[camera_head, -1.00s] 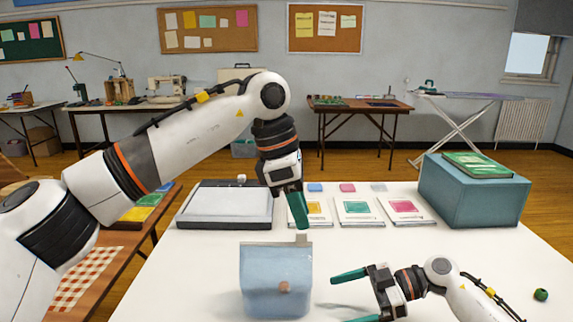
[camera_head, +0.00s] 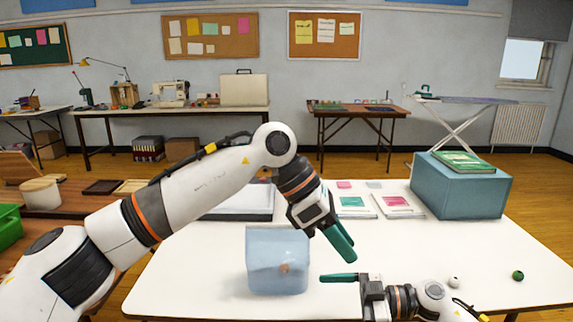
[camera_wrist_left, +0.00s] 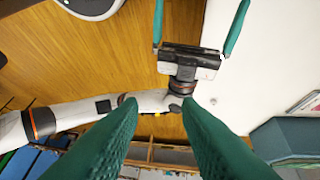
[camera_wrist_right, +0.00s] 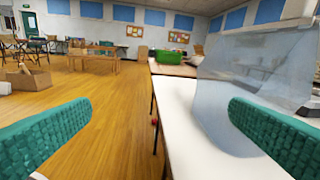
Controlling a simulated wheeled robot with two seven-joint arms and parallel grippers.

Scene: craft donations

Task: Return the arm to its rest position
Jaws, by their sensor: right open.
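My left arm reaches in from the left in the head view. Its gripper (camera_head: 343,240) hangs over the table, tilted down to the right, empty. In the left wrist view its green fingers (camera_wrist_left: 160,115) stand apart with nothing between them. My right gripper (camera_head: 342,279) is low in the head view, pointing left, partly cut off by the bottom edge. In the right wrist view its fingers (camera_wrist_right: 150,125) are wide apart and empty. A translucent blue container (camera_head: 278,262) stands on the white table (camera_head: 200,280), left of both grippers, apart from them.
A teal box (camera_head: 460,190) with a green item on top stands at the table's back right. Cards (camera_head: 398,205) and a grey tray (camera_head: 240,212) lie behind the left gripper. A white ball (camera_head: 454,282) and a green ball (camera_head: 518,275) lie right. A green crate (camera_head: 8,228) is far left.

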